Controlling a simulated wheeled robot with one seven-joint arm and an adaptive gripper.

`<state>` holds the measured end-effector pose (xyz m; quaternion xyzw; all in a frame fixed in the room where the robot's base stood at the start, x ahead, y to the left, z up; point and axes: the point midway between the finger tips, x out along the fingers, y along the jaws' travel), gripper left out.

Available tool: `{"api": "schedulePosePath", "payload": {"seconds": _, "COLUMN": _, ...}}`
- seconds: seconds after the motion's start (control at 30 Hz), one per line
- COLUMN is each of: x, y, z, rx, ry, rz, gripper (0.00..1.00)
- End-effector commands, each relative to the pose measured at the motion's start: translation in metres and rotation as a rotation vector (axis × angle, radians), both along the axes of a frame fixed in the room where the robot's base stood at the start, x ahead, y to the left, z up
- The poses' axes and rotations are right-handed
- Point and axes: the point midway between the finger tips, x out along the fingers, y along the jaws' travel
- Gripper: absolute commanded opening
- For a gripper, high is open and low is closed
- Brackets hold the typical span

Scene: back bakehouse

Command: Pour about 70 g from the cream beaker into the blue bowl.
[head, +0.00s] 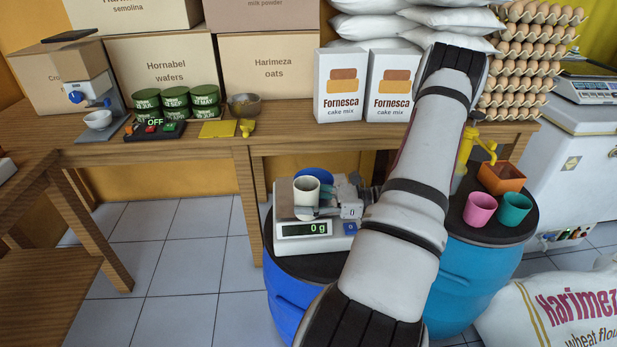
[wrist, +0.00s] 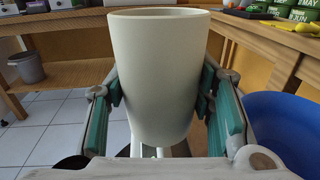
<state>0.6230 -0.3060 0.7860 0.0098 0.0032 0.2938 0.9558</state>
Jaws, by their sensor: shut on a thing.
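The cream beaker (head: 307,190) is held upright by my gripper (head: 331,194) above the scale at the front of the blue drum. In the wrist view the beaker (wrist: 158,75) fills the middle, with the teal finger pads of my gripper (wrist: 160,105) pressed on both its sides. The beaker's contents cannot be made out. The blue bowl (head: 314,175) shows only in part behind the beaker and gripper in the head view. Its blue wall (wrist: 283,128) shows close by at the right in the wrist view. The scale (head: 305,229) reads 0 g.
A pink cup (head: 480,208), a teal cup (head: 514,207) and an orange-brown box (head: 501,178) stand on the drum to the right, near a yellow pump (head: 480,145). The wooden bench (head: 300,137) behind carries cartons and tins. My arm hides part of the middle.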

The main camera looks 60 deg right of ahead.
Motion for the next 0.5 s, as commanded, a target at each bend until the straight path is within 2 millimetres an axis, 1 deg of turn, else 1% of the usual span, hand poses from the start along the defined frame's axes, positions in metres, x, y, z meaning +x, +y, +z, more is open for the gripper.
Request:
{"api": "schedulePosePath", "payload": {"seconds": 0.27, "x": 0.0009, "y": -0.0007, "z": -0.0013, "rx": 0.015, "ry": 0.007, "rz": -0.002, "gripper": 0.16}}
{"api": "schedulePosePath", "payload": {"seconds": 0.5, "x": 0.0030, "y": -0.0046, "z": -0.0071, "rx": 0.093, "ry": 0.044, "rz": -0.001, "gripper": 0.16}}
